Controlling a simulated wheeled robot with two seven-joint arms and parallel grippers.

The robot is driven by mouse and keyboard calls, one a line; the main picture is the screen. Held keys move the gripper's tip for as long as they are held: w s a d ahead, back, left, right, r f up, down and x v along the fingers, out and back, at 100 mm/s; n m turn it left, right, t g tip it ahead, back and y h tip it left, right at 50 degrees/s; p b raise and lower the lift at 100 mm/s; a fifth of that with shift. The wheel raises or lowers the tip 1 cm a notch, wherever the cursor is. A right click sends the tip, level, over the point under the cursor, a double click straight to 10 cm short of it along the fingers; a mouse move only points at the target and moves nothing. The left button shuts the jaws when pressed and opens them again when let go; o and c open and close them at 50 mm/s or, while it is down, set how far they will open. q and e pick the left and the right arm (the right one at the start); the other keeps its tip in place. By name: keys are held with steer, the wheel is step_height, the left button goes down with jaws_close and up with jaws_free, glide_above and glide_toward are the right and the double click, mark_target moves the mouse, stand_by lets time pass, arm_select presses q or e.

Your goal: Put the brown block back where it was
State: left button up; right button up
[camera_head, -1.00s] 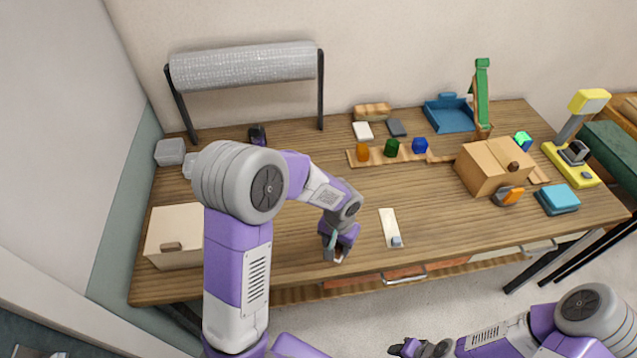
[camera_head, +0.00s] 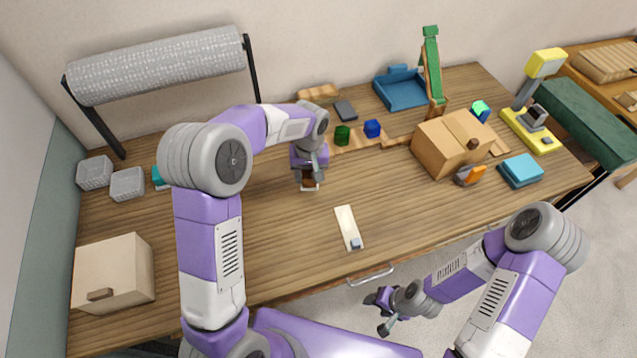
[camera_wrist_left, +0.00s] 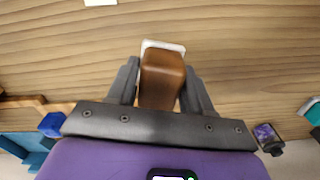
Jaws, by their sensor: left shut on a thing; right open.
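A brown block (camera_wrist_left: 162,80) sits between the two fingers of my left gripper (camera_wrist_left: 160,85) in the left wrist view, with a white edge showing at its far end. In the head view my left gripper (camera_head: 309,183) is shut on the brown block (camera_head: 308,181) over the middle of the table. My left arm and gripper hide the strip's left end. My right gripper (camera_head: 377,314) is open and empty, in front of the table's front edge.
A white plate with a small grey-blue piece (camera_head: 346,224) lies right of the left gripper. A cardboard box (camera_head: 446,146) stands to the right, a beige box (camera_head: 112,271) at front left. A textured roll on a stand (camera_head: 160,68) is at back left.

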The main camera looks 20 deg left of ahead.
arm_select(q)
steer(key=w+d+r+n+b, duration=0.1)
steer(key=w+r+n, duration=0.1)
steer(key=w, duration=0.3)
steer(key=shift+w+r+n, duration=0.15)
steer(key=shift+r+n, duration=0.25)
steer(key=shift+n, duration=0.1)
steer(key=shift+f+b, duration=0.3)
steer(key=shift+c, duration=1.3)
step_height(320, 180, down, 8)
steer(key=shift+f+b, duration=0.2)
steer(key=shift+b, duration=0.65)
steer(key=shift+w+f, duration=0.1)
steer(key=shift+f, duration=0.3)
steer(key=shift+c, duration=0.5)
steer(key=o, duration=1.4)
steer(key=shift+c, duration=0.2)
